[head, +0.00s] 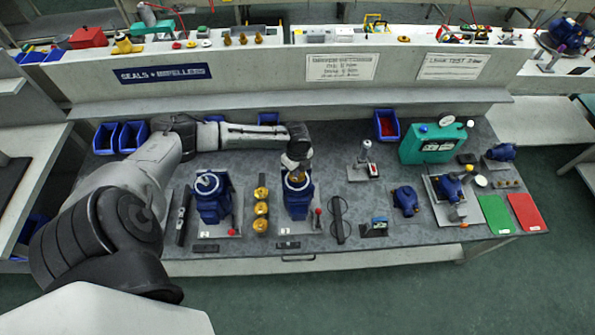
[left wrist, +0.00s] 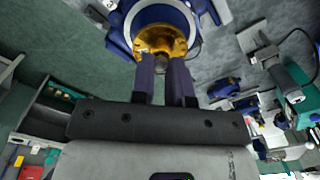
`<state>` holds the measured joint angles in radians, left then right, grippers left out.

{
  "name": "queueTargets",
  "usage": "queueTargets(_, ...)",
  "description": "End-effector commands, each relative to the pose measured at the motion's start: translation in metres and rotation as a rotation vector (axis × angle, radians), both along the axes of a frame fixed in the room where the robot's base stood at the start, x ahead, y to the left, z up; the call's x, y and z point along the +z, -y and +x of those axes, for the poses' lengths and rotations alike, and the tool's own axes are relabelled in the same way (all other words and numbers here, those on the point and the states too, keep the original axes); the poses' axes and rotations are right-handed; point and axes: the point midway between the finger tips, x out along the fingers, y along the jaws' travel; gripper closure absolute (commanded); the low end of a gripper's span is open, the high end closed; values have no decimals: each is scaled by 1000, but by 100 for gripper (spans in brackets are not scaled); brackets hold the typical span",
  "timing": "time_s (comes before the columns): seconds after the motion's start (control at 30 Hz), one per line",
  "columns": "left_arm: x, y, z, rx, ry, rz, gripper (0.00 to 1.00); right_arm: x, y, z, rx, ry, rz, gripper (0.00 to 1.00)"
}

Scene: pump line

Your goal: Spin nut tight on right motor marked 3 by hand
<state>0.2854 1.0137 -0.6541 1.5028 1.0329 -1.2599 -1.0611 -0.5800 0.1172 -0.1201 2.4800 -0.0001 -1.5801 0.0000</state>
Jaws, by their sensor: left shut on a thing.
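The right blue motor (head: 298,204) stands upright on a grey plate at the middle of the bench; its number is too small to read. My left gripper (head: 296,172) is directly above it, pointing down, and hides most of its top. In the left wrist view, a brass impeller (left wrist: 160,39) sits inside the motor's round blue housing (left wrist: 192,20). The fingers of my left gripper (left wrist: 163,66) are shut on the small grey nut (left wrist: 160,63) at the impeller's centre. My right gripper is not in view.
A similar blue motor (head: 210,205) stands to the left, with brass impellers (head: 261,210) between the two. A red-tipped lever (head: 318,213) and a dark looped tool (head: 339,220) are close on the right. A green tester (head: 432,145) stands farther right.

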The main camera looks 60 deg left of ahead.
Motion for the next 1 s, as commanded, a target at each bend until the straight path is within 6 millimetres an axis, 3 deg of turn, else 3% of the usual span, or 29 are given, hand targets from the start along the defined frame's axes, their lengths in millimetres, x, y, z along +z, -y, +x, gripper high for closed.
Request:
queueTargets(0.43,0,0,0,-527,0,1,100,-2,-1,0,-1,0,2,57)
queueTargets(0.87,0,0,0,-599,0,0,100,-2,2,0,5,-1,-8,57)
queueTargets(1.0,0,0,0,-701,1,0,100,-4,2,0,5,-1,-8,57)
